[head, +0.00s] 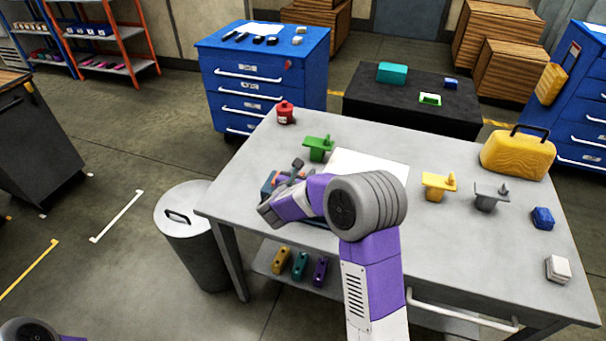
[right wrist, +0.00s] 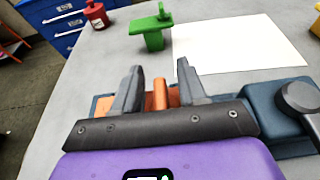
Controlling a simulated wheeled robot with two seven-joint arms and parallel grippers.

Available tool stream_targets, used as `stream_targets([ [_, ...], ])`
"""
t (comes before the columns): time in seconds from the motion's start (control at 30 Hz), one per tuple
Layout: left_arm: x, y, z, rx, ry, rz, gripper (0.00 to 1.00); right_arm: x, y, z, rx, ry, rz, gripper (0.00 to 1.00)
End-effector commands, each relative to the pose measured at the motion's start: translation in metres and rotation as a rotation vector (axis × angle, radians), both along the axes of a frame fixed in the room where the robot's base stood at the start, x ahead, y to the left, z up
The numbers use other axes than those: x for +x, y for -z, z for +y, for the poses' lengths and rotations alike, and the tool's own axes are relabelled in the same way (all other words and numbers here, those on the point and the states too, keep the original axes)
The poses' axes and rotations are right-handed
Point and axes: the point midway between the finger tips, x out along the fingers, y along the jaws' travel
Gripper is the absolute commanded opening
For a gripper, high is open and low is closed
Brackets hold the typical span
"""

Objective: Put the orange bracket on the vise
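The orange bracket (right wrist: 160,95) shows in the right wrist view as an upright post with orange parts low on both sides. Most of it is hidden behind my gripper. The blue vise (right wrist: 281,108) lies around and behind it; in the head view the vise (head: 269,184) is mostly covered by my arm. The bracket appears to be at the vise; I cannot tell whether it is fully seated. My right gripper (right wrist: 158,85) has its fingers apart, one on each side of the post, with visible gaps. My left gripper is out of view.
A green bracket (head: 319,147) and a red canister (head: 285,112) stand beyond the vise. A white sheet (head: 375,165) lies right of them. Yellow (head: 438,186) and grey (head: 489,197) brackets and a yellow case (head: 518,154) stand on the right. The table's front middle is clear.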

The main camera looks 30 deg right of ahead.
Motion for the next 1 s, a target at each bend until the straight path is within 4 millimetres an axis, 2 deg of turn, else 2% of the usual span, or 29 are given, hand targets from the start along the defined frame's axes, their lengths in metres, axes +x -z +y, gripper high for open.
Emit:
stream_targets([
  [0.4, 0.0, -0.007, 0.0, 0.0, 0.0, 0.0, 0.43, -0.001, -0.005, 0.002, 0.0, -0.002, 0.0, 0.42],
  [0.8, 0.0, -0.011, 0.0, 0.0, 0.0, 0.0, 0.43, -0.053, -0.029, 0.064, -0.001, -0.004, 0.0, 0.42],
  [1.0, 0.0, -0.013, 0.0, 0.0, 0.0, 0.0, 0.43, -0.07, -0.036, 0.083, 0.0, -0.001, 0.0, 0.42],
])
